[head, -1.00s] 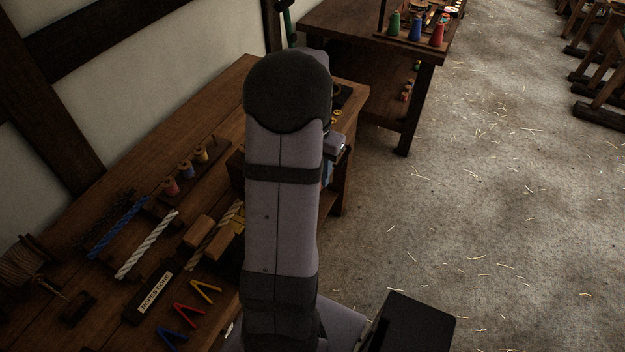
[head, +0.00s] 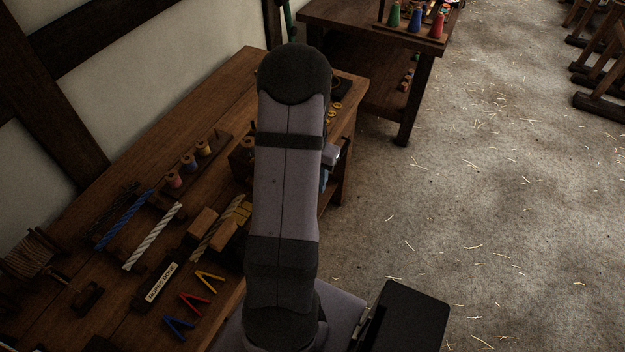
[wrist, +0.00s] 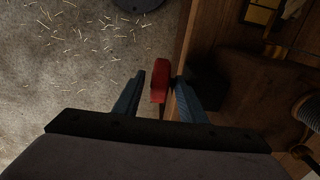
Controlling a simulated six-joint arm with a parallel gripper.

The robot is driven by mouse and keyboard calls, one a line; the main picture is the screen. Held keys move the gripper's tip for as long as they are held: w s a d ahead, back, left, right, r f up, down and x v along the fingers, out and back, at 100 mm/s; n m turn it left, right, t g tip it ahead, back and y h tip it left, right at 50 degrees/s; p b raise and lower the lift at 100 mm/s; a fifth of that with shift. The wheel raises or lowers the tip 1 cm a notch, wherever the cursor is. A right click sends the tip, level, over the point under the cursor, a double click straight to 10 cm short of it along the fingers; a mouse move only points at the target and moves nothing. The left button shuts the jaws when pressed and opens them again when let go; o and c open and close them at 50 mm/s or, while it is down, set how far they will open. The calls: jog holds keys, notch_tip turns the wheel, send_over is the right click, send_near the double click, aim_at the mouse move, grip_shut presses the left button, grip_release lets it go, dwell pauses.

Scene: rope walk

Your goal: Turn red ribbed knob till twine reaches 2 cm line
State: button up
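The red ribbed knob (wrist: 160,78) shows in the wrist view, beside the wooden edge of the bench. My gripper (wrist: 159,82) has its two blue-grey fingers on either side of the knob. A clear gap shows between the left finger and the knob; the right finger is close to it, and I cannot tell if it touches. In the head view my arm hides the knob and most of the gripper. A pale wound coil (wrist: 307,112), perhaps the twine, is partly in the wrist view at the right edge. I cannot make out the 2 cm line.
The workbench (head: 215,85) carries a white rope piece (head: 152,237), a blue rope piece (head: 125,220), small thread spools (head: 189,163) and colored V-shaped pieces (head: 194,304). A second table (head: 335,20) stands behind. The straw-strewn floor (head: 480,200) to the right is open.

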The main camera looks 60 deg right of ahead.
jog(key=shift+f, duration=0.75)
grip_shut()
jog(key=shift+d+r+y+p, duration=0.1)
jog(key=shift+y+p, duration=0.5)
jog(key=shift+y, duration=1)
